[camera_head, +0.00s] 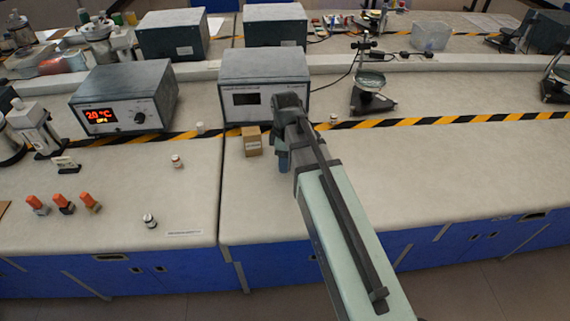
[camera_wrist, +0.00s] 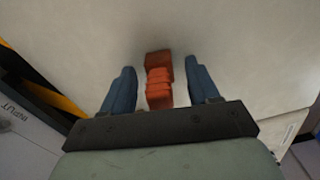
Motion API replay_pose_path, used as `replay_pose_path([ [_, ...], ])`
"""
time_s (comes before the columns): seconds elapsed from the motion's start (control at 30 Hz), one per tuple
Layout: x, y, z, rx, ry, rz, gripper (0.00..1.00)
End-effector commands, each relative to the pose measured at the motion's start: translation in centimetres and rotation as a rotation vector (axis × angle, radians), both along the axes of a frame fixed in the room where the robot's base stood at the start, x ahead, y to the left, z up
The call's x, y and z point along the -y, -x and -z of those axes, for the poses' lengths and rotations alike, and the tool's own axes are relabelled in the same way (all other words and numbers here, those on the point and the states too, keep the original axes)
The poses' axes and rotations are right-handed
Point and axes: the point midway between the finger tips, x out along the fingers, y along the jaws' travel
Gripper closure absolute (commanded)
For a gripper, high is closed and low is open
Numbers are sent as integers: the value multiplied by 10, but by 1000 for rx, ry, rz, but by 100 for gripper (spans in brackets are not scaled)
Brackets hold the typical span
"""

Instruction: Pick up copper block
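An orange-brown copper-coloured block (camera_wrist: 159,88) shows in the wrist view, in the gap between my two blue fingers. Its upper end is darker and looks like a separate face or piece; I cannot tell which. My gripper (camera_wrist: 161,72) is open, with a clear gap between each finger and the block. I cannot tell whether the fingertips are level with the block or above it. In the head view my gripper (camera_head: 283,160) points down over the bench in front of a grey instrument. The copper block is not visible there, apparently hidden by my arm.
A tan box (camera_head: 252,141) stands just left of my gripper. The grey instrument (camera_head: 264,83) is behind it, beyond striped tape (camera_head: 420,120). Small bottles (camera_head: 177,161) and several orange-topped items (camera_head: 63,204) are at left. Bench space at right is clear.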

Motion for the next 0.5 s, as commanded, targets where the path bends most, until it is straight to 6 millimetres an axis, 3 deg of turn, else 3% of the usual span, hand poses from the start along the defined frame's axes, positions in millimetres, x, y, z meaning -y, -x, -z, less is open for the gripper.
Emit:
replay_pose_path([
  [0.07, 0, 0, 0, 0, 0, 0, 48],
  [0.5, 0, 0, 0, 0, 0, 0, 90],
])
